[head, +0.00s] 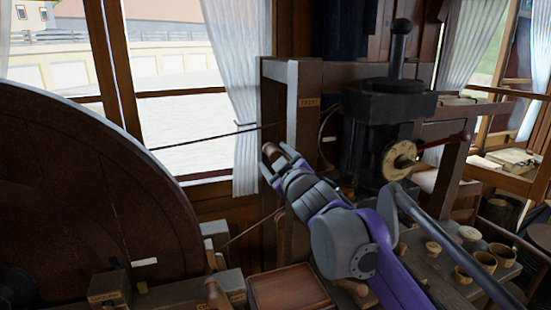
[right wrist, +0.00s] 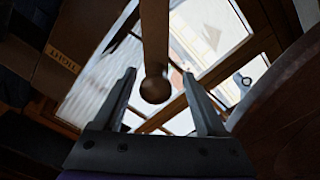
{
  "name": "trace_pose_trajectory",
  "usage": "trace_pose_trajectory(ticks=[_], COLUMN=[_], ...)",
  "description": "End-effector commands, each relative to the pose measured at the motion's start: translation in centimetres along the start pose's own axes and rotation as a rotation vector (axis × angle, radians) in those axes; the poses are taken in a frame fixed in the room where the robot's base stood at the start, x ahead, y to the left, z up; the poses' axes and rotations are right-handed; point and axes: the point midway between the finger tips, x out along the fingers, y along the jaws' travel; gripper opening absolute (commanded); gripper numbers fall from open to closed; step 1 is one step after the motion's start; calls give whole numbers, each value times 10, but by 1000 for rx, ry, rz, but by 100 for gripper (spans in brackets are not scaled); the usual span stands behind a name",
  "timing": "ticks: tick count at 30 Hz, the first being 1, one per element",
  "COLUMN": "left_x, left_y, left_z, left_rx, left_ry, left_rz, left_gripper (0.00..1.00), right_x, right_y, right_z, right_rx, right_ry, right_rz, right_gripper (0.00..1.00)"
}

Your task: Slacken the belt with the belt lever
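A wooden lever ending in a round ball knob (right wrist: 155,88) shows between my right gripper's fingers in the right wrist view. Its wooden end (head: 270,149) shows at the fingertips in the head view. My right gripper (head: 277,158) is open around the knob, with gaps visible on both sides. The fingers also show in the right wrist view (right wrist: 160,95). The thin belt (head: 215,134) runs from the big dark wheel (head: 100,180) to the wooden frame. A small plate (right wrist: 65,60) with lettering, apparently "TIGHT", is on the wood. My left gripper is not in view.
The wooden upright (head: 290,130) stands just behind my right gripper. The dark machine head (head: 385,105) has a pale dial (head: 399,160) and a red-tipped handle. Several small wooden cups (head: 484,262) stand at lower right. A wooden tray (head: 288,288) lies below.

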Motion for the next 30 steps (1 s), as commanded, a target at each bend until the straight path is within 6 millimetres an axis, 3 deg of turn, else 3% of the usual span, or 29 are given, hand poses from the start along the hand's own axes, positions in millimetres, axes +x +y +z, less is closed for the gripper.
trace_pose_trajectory(ticks=[10, 21, 30], left_x=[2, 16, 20], left_y=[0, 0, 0], left_z=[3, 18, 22], left_rx=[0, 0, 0], left_ry=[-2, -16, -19], left_rz=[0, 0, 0], left_gripper=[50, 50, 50], right_x=[-11, -80, -108], right_y=[1, -1, 0], right_z=[0, 1, 0], right_rx=[0, 0, -1], right_ry=[1, 0, 1], right_rz=[1, 0, 1], right_gripper=[74, 74, 74])
